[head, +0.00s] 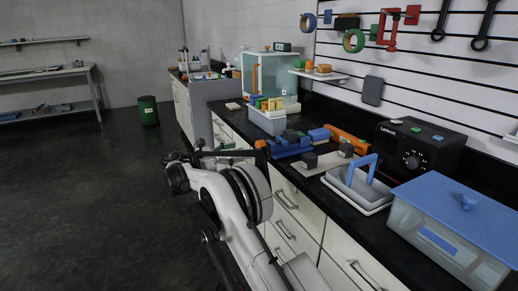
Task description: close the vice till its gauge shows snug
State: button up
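The blue vice (288,151) sits on the dark countertop, with an orange knob (261,144) at its left end facing the counter's front edge. I cannot make out its gauge or how far its jaws stand apart at this size. My gripper (222,149) is a small dark shape beyond my white arm, left of the vice and apart from the orange knob. My arm hides part of it, and I cannot see whether its fingers are open or shut.
Right of the vice stand a grey tray with a blue handle (359,188), a black Lakeland-like box with a dial (418,147) and a blue-lidded clear bin (455,217). Behind is a grey bin of coloured items (268,120). Floor (90,210) at left is clear.

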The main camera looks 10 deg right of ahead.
aim_at(257, 147)
jog(key=b+x, duration=0.1)
jog(key=x, duration=0.9)
jog(key=shift+w+d, duration=0.1)
jog(key=shift+d, duration=0.3)
jog(key=c, duration=1.1)
jog(key=shift+m, duration=0.8)
jog(key=shift+c, duration=0.2)
jog(key=o, duration=1.1)
jog(key=shift+o, duration=0.2)
jog(key=v, duration=1.2)
